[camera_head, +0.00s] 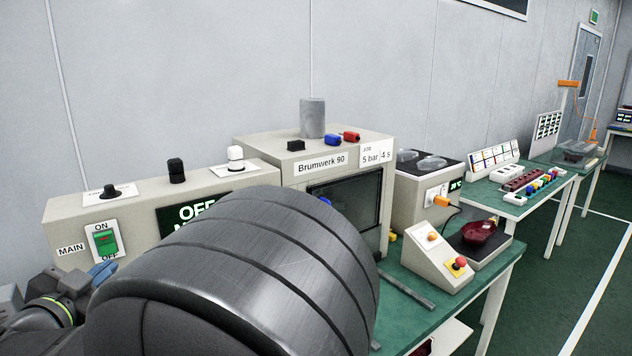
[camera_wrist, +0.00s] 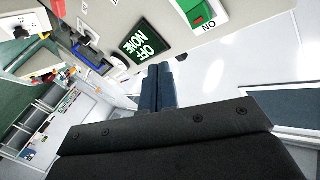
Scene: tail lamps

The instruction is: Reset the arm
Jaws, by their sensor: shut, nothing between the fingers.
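My gripper (camera_wrist: 160,72) is shut and empty in the wrist view, its two dark blue fingers together. It is in front of a beige control panel with a dark display reading OFF NONE (camera_wrist: 145,40) and a green MAIN switch (camera_wrist: 201,10). I cannot tell whether the fingers touch the panel. In the head view, my dark arm covers the lower middle and hides part of the panel and table. The green MAIN switch (camera_head: 105,241) shows there at the left, between ON and OFF labels.
The Brumwerk 90 machine (camera_head: 290,145) stands right of the panel, with a grey cylinder (camera_head: 312,118) on top. Open floor (camera_head: 545,290) lies to the right.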

